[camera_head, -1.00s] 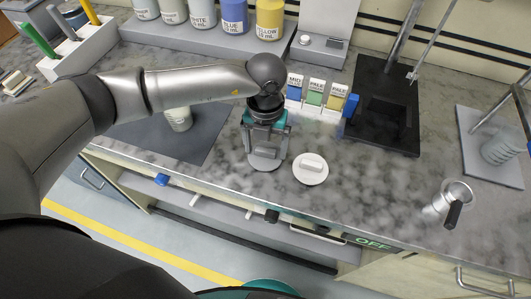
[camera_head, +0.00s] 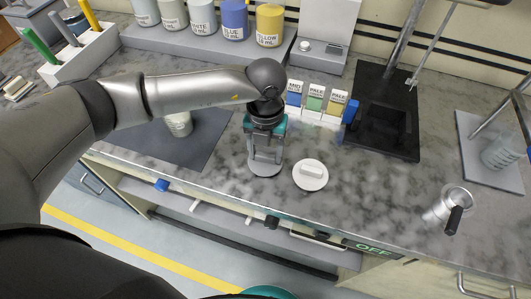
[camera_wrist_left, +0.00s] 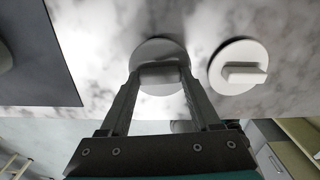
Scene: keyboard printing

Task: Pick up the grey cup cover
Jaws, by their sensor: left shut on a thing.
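The grey cup cover (camera_head: 265,169) is a round disc with a raised block handle, on the marble counter near its front edge. My left gripper (camera_head: 265,158) points down over it, its fingers shut on the cover's handle. In the left wrist view the grey cover (camera_wrist_left: 148,52) lies between the fingertips of the left gripper (camera_wrist_left: 158,74), which grip the handle from both sides. The cover seems to be at or very near the counter surface; I cannot tell if there is a gap. My right gripper is not in view.
A white cover (camera_head: 311,175) with a similar handle lies just right of the grey one. A dark mat (camera_head: 190,145) with a light cup (camera_head: 179,123) is to the left. A rack of colour cards (camera_head: 318,100) stands behind. A metal pot (camera_head: 452,204) is at right.

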